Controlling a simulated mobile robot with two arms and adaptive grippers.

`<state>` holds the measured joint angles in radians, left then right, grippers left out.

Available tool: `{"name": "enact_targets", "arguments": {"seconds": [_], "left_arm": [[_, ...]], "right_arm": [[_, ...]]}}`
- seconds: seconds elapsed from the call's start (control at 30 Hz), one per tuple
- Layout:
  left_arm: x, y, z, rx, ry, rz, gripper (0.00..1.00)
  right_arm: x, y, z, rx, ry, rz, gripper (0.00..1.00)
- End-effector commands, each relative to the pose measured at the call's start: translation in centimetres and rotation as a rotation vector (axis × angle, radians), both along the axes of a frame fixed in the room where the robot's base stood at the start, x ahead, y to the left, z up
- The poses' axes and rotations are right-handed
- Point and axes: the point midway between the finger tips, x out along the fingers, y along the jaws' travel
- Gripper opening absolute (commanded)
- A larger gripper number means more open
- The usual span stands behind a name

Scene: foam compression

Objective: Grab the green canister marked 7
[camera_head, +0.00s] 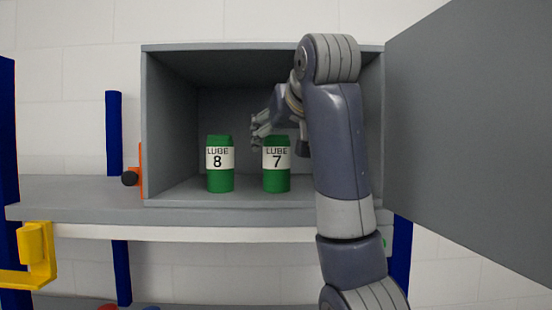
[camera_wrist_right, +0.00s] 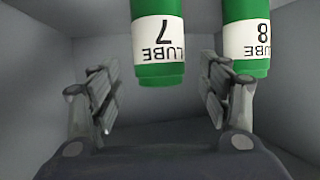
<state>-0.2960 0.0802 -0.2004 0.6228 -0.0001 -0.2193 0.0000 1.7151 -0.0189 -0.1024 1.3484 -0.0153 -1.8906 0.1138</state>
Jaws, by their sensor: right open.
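The green canister marked 7 (camera_head: 277,181) stands upright inside the grey cabinet, with a white label reading LUBE 7. My right gripper (camera_head: 259,130) is at its top left in the head view, partly in front of its upper edge. In the right wrist view the canister (camera_wrist_right: 158,38) appears upside down, ahead of and between the open fingers of my right gripper (camera_wrist_right: 165,92). The fingers hold nothing. My left gripper is not in view.
A similar green canister marked 8 (camera_head: 220,181) stands to the left; in the wrist view it (camera_wrist_right: 246,42) is beyond the right finger. The grey cabinet (camera_head: 150,125) has its door (camera_head: 470,120) open on the right. A shelf (camera_head: 75,200) extends left.

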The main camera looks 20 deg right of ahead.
Motion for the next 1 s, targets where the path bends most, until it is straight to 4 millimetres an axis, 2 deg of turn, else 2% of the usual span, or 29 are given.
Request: {"name": "enact_targets", "arguments": {"seconds": [0.07,0.17,0.3,0.47,0.63,0.67,0.87,0.9,1.0], "left_arm": [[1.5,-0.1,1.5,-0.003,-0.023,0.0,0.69],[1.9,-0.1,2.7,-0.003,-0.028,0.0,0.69],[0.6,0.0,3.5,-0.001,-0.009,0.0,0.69],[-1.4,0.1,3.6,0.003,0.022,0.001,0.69],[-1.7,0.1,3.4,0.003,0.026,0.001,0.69],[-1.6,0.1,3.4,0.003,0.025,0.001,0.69],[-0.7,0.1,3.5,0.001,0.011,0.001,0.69],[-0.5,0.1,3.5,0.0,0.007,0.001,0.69],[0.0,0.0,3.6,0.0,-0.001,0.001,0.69]], "right_arm": [[0.9,-0.1,0.1,0.0,0.003,-0.001,0.7],[2.0,-0.1,-0.4,0.0,0.003,-0.001,0.7],[3.6,-0.2,-1.2,0.0,0.003,-0.001,0.7],[4.3,-0.3,-1.7,0.0,0.0,-0.001,0.7],[4.2,-0.3,-1.7,0.0,-0.001,-0.001,0.7],[4.2,-0.3,-1.7,0.0,-0.001,-0.001,0.66],[4.2,-0.3,-1.7,0.0,-0.001,0.0,0.21],[4.2,-0.3,-1.7,0.0,0.0,0.0,0.16],[4.2,-0.3,-1.7,0.0,-0.002,0.0,0.16]]}}
